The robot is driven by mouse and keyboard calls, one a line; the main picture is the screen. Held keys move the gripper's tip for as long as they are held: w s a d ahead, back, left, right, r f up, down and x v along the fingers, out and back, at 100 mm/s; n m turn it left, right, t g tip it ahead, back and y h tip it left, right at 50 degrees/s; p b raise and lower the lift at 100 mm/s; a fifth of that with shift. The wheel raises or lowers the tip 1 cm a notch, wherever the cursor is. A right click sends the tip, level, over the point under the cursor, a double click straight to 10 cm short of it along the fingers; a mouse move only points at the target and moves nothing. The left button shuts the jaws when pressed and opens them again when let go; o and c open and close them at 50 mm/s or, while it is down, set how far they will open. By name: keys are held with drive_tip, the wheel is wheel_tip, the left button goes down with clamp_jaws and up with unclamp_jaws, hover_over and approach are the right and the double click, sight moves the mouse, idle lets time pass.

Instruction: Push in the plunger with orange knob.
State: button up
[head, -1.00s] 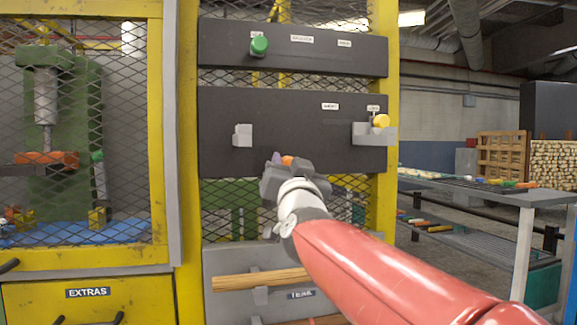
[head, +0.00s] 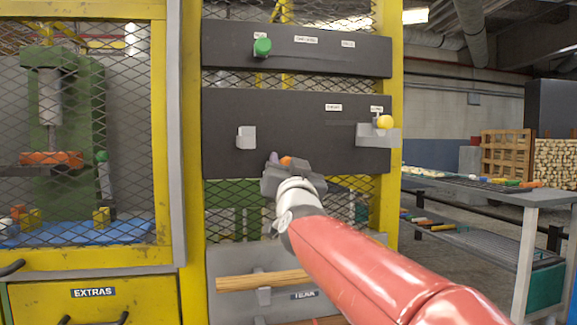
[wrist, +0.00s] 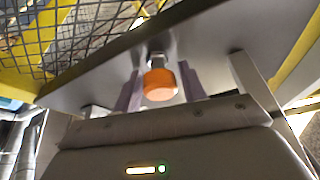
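The orange knob (head: 286,161) shows just past my gripper in the head view, in front of the lower dark panel (head: 225,105). In the wrist view the orange knob (wrist: 160,85) sits on a short metal shaft (wrist: 156,60) standing out from the panel. My gripper (head: 279,160) is in front of the panel's lower edge. In the wrist view its two purplish fingers stand apart, one on each side of the knob, between the fingertips and palm. I cannot tell whether they touch the knob. The head view hides most of the plunger behind my gripper.
A yellow knob (head: 384,122) stands at the panel's right by a grey bracket (head: 372,138). Another grey block (head: 246,138) is at its left. A green knob (head: 262,47) is on the upper panel. A wooden rod (head: 255,281) lies below my gripper. Yellow-framed mesh surrounds the panels.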

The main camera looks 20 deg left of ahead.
drive_tip(key=shift+o, duration=0.8)
drive_tip(key=b+v, duration=0.2)
drive_tip(key=v, duration=0.5)
drive_tip(key=shift+s+f, duration=0.15)
drive_tip(key=shift+s, duration=0.2)
drive_tip(key=shift+d, duration=0.2)
drive_tip(key=s+d+f+n+g+h, duration=0.1)
drive_tip(key=s+d+f+g+h, duration=0.2)
drive_tip(key=d+f, duration=0.6)
drive_tip(key=s+d+f+g+h, duration=0.15)
drive_tip(key=d+f+g, duration=0.25)
drive_tip(key=d+f, duration=0.5)
drive_tip(key=s+d+f+m+g+h, duration=0.1)
drive_tip(key=s+d+f+g+h, duration=0.1)
drive_tip(key=s+d+f+g, duration=0.2)
drive_tip(key=s+d+f+m+g+h, duration=0.1)
drive_tip(key=s+d+f+g+h, duration=0.2)
drive_tip(key=s+d+f, duration=0.7)
drive_tip(key=s+f, duration=0.5)
drive_tip(key=f, duration=0.1)
drive_tip(key=shift+m+g, duration=0.4)
